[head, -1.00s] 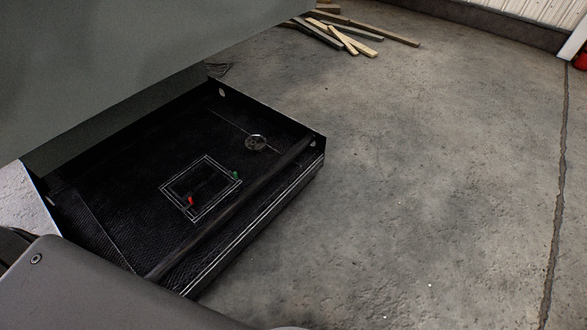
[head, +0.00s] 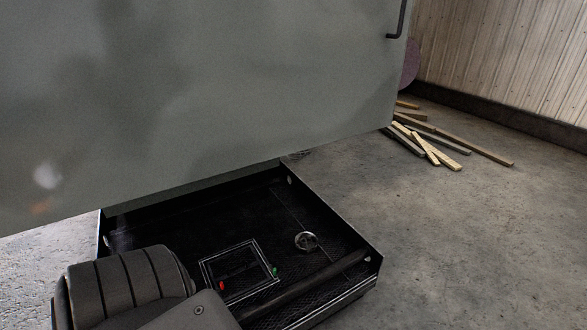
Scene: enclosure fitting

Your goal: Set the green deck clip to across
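The green deck clip (head: 275,271) is a small green piece at the right side of a white-outlined rectangle on a black deck (head: 160,232). It is too small to tell which way it is turned. A small red piece (head: 222,286) sits at the left side of the same rectangle. Neither gripper shows in the head view. A dark grey arm link of mine covers the lower left part of the deck.
A large grey-green panel (head: 220,90) with a dark handle (head: 399,20) stands over the far side of the deck. A round metal fitting (head: 306,241) and a dark bar (head: 312,286) are on the deck. Wooden planks (head: 430,145) lie on the floor. The floor at right is clear.

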